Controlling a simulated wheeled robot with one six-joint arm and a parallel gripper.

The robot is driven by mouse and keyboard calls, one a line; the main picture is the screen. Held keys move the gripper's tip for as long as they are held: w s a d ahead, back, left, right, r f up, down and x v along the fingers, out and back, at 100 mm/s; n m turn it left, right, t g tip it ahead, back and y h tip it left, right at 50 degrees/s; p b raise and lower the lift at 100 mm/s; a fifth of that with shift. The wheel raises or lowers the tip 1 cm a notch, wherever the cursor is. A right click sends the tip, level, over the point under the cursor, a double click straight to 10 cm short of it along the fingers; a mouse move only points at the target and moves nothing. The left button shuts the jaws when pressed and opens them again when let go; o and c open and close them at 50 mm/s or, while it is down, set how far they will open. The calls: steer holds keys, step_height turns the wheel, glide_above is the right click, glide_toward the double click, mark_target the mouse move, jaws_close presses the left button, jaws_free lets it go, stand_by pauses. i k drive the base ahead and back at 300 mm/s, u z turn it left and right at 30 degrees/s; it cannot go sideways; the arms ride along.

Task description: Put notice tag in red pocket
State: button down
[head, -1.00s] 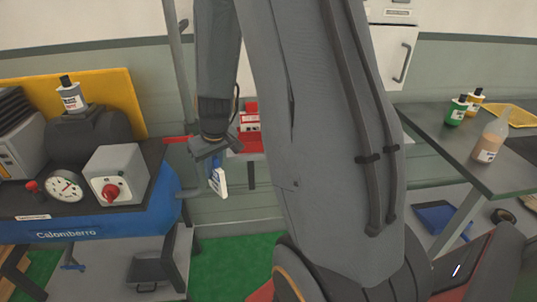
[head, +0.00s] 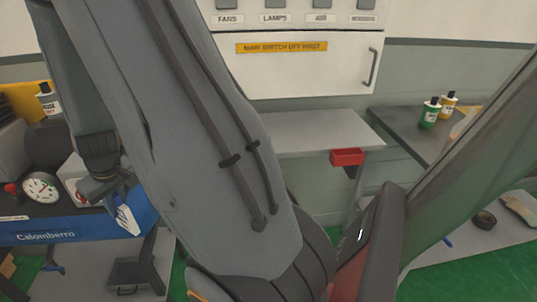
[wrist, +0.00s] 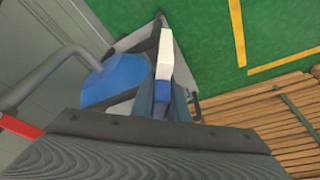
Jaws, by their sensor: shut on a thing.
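The notice tag (head: 128,219), white with a blue part, hangs below my gripper (head: 119,198) at the left of the head view. In the wrist view the tag (wrist: 165,55) sticks out from between the jaws (wrist: 165,98). My gripper is shut on the tag, in front of the blue compressor tank. A red pocket (head: 347,157), small and box-like, is fixed at the front edge of a grey shelf right of centre in the head view. The gripper and tag are well to the left of it and apart from it. The pocket's inside is barely visible.
The blue tank (head: 60,228) with its gauge (head: 40,188) stands at left. The grey shelf (head: 310,133) sits below a white switch cabinet (head: 300,68). A dark table (head: 405,130) with green and yellow bottles is at right. My arm hides much of the middle.

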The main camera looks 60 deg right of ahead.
mark_target(346, 161)
steer(key=k, duration=1.1)
steer(key=z, duration=1.25)
steer(key=i, duration=0.5)
steer(key=z, duration=0.05)
